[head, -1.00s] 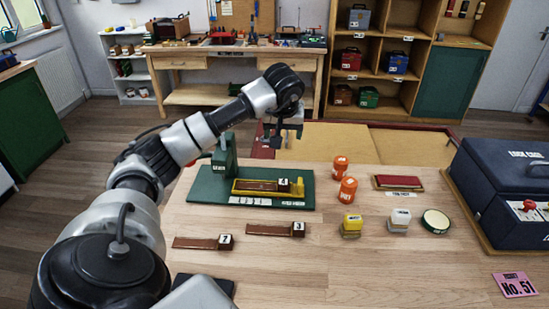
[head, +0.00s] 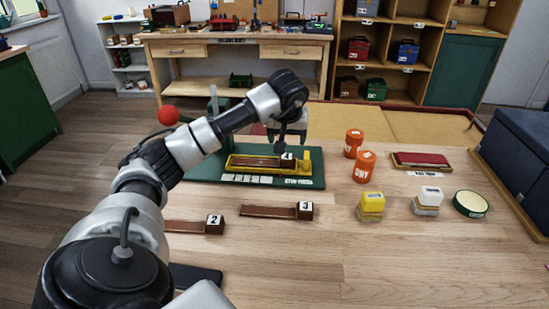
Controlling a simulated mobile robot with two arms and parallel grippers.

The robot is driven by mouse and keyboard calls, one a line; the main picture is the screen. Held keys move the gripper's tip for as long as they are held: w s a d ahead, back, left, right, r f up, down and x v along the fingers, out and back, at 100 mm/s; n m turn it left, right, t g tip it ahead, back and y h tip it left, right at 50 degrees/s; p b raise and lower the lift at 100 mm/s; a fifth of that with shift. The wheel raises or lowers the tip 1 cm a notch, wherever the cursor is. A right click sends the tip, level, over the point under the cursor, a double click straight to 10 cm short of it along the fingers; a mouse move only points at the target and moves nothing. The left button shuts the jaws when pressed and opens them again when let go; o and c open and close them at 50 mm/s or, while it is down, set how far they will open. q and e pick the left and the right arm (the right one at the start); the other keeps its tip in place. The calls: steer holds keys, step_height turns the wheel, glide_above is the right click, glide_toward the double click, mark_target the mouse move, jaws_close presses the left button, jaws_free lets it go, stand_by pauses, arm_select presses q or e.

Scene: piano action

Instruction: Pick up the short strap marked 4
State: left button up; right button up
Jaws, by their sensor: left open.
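The short strap marked 4 (head: 258,162) is brown with a dark block at its right end. It lies in a yellow holder (head: 301,167) on a green base (head: 310,182). My left gripper (head: 285,141) is just above the block end of this strap, pointing down. Its jaws are open, and the fingertips partly overlap the block in this view. I cannot tell if they touch it. My right gripper is not in view.
Straps marked 2 (head: 187,227) and 3 (head: 270,211) lie on the table in front of the base. Orange containers (head: 364,167), yellow (head: 371,203) and white (head: 429,197) items, a round tin (head: 470,204) and a dark case (head: 519,155) stand to the right. The front middle is clear.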

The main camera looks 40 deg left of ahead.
mark_target(287, 159)
arm_select(q)
steer(key=x, duration=1.1)
steer(key=shift+s+f, duration=0.1)
steer(key=shift+f, duration=0.25)
steer(key=c, duration=1)
steer(key=shift+r, duration=0.1)
